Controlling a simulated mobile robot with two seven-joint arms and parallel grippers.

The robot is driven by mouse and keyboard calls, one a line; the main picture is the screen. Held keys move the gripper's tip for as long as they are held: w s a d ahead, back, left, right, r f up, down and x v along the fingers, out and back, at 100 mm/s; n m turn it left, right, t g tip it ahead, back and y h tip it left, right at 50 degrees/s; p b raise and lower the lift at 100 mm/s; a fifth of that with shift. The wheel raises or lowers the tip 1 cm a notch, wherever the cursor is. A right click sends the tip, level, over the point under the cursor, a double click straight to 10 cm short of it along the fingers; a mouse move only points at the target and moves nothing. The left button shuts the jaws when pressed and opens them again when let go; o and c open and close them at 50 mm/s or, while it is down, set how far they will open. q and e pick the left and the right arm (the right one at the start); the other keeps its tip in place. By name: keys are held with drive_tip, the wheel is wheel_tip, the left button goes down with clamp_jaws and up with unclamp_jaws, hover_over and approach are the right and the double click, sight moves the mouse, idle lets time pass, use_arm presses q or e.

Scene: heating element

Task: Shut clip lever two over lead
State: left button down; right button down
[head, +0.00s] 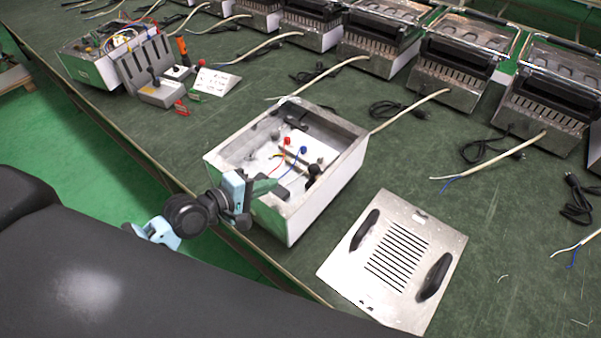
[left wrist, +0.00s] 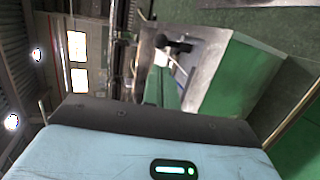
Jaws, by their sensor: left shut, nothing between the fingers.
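An open metal box (head: 340,187) stands near the table's front edge. Inside it are a red knob or lever (head: 286,141), a blue one (head: 303,150), thin coloured leads (head: 292,160) and a black part (head: 312,171) near the right wall. I cannot tell which piece is clip lever two. My left gripper (head: 268,186) is shut and empty at the box's front-left wall, its tip over the rim. The left wrist view shows the box wall (left wrist: 208,75) and a black part (left wrist: 174,46) inside, close ahead. My right gripper is not in view.
A slotted metal plate with two black handles (head: 396,258) lies right of the box. A cable (head: 408,108) runs from the box's rear. Several grill units (head: 455,60) line the back. A second box with a grey rack (head: 146,65) stands back left.

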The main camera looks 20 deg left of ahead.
sight(309, 170)
use_arm(q)
drive_tip(key=x, duration=0.9)
drive_tip(key=shift+w+d+f, duration=0.15)
drive_tip(key=shift+w, duration=0.2)
drive_tip(key=shift+w+d+f, duration=0.15)
drive_tip(key=shift+w+d, duration=0.05)
drive_tip(key=shift+w, duration=0.1)
drive_tip(key=shift+w, duration=0.2)
